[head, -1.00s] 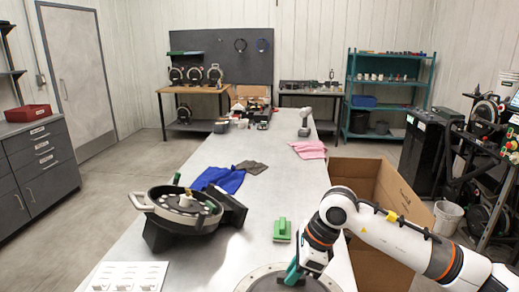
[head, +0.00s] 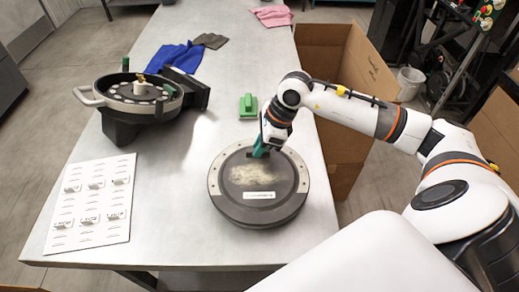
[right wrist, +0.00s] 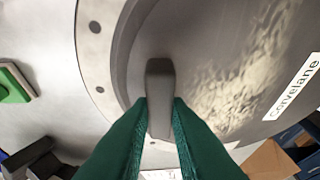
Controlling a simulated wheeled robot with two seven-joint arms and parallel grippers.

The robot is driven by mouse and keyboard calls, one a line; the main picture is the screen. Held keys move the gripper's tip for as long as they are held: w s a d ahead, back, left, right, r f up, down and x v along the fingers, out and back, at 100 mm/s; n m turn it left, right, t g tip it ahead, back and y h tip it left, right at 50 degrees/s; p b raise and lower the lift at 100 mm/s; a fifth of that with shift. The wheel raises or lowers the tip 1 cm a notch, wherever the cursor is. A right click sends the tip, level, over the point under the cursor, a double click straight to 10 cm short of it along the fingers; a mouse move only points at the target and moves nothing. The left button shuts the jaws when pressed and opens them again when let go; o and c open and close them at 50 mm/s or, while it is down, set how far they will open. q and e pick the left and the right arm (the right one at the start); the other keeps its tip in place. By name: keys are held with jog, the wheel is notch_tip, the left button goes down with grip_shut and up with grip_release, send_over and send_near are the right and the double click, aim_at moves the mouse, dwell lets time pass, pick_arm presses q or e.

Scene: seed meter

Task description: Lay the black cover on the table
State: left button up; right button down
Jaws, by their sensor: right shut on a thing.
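The black cover (head: 258,187) is a round dark disc with a light grey rim, a pale dusty patch and a white label. It lies level at the front right of the metal table (head: 185,200); I cannot tell whether it touches the tabletop. My right gripper (head: 262,151) is at its far edge. In the right wrist view, the green fingers of the right gripper (right wrist: 160,118) are shut on a dark upright tab (right wrist: 160,88) of the cover (right wrist: 215,70). My left gripper is not in view.
A round seed meter housing (head: 133,100) with a side handle stands at the left. A white card with small parts (head: 92,205) lies at front left. A cardboard box (head: 345,95) stands right of the table.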

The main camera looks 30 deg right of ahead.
notch_tip(320, 180, down, 2)
jog(key=shift+s+f+p, duration=0.1)
jog(key=shift+f+p, duration=0.1)
jog(key=shift+p, duration=0.1)
jog(key=shift+f, duration=0.45)
jog(key=c, duration=1.4)
grip_release()
jog(key=shift+o, duration=0.2)
jog(key=shift+d+r, duration=0.15)
jog(key=shift+r, duration=0.25)
jog(key=b+v, duration=0.3)
jog(key=v, duration=0.8)
jog(key=shift+r, duration=0.2)
